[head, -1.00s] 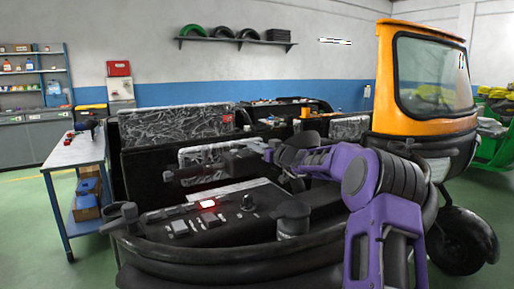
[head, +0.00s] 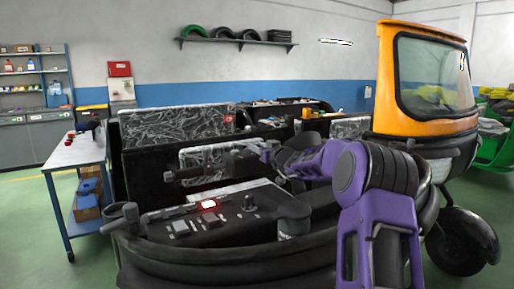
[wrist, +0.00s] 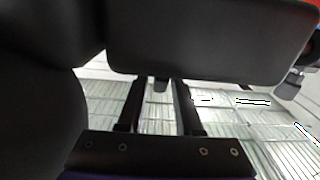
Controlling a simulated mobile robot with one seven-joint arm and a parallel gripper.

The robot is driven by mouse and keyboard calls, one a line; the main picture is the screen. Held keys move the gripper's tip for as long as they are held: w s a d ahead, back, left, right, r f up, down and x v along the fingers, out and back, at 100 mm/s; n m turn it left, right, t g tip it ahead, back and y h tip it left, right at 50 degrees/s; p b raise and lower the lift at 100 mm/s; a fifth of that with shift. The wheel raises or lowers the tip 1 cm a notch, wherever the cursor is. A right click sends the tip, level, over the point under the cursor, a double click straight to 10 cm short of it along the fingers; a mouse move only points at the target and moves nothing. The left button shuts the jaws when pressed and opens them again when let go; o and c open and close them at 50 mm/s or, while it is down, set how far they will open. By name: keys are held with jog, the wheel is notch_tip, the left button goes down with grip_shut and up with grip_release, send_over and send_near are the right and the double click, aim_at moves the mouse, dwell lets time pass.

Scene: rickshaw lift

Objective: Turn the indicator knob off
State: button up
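A red light (head: 207,205) glows on the dashboard panel (head: 165,215).
A round dark canister (head: 293,219) and a small dashboard knob (head: 249,202) stand below my arm. Another dark handle (head: 120,218) rises at the panel's left. A dark rounded mass fills the wrist view's left side. The floor at left is free beyond a workbench (head: 75,152).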

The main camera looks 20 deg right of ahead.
jog(key=shift+o, duration=0.8)
jog(key=shift+s, duration=0.1)
jog(key=s+d, duration=0.3)
jog(key=s, duration=1.4)
jog(key=shift+d, duration=0.15)
